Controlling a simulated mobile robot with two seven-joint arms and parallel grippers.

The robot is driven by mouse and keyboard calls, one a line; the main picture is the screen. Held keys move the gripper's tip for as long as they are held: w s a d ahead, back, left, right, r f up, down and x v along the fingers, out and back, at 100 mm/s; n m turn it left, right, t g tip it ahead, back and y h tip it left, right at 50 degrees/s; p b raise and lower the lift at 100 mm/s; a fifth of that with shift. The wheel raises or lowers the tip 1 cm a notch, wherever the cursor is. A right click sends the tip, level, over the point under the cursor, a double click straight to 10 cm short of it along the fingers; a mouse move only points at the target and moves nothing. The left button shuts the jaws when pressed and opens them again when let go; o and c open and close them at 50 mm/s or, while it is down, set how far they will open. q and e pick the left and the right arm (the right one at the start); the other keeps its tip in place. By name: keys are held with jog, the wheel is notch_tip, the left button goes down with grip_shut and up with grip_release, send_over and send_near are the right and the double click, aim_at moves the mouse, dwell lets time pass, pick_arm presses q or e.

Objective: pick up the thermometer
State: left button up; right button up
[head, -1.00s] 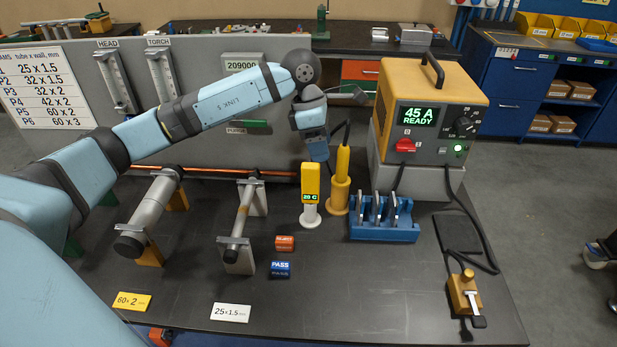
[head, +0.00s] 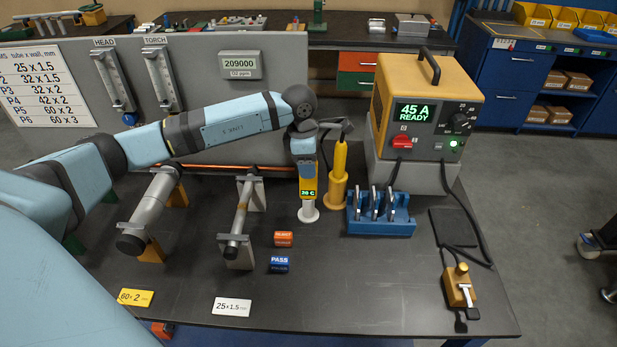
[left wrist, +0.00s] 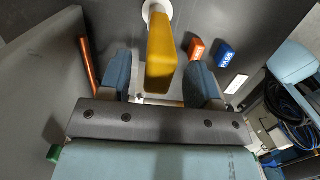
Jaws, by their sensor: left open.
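The thermometer (head: 308,191) is a yellow handheld body with a lit green display, upright in a round white stand (head: 308,213) on the dark bench. My left gripper (head: 307,172) is over its top from above, hiding the upper part of the body. In the left wrist view the yellow thermometer (left wrist: 161,55) stands between the two blue fingers of my left gripper (left wrist: 163,78). The fingers are open, with a gap visible on both sides of it. My right gripper is in neither view.
The yellow torch (head: 340,165) stands in its holder close to the right. A blue rack (head: 382,226) and the orange power unit (head: 428,110) are further right. Orange (head: 283,239) and blue (head: 279,264) blocks lie in front. Clamped tubes are on the left.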

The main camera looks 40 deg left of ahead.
aim_at(308, 190)
pick_arm(q)
jog(key=shift+w+f, duration=0.1)
jog(key=shift+f, duration=1.25)
jog(key=c, duration=1.1)
jog(key=shift+o, duration=0.2)
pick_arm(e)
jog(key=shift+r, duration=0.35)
pick_arm(q)
jog(key=shift+r, duration=0.1)
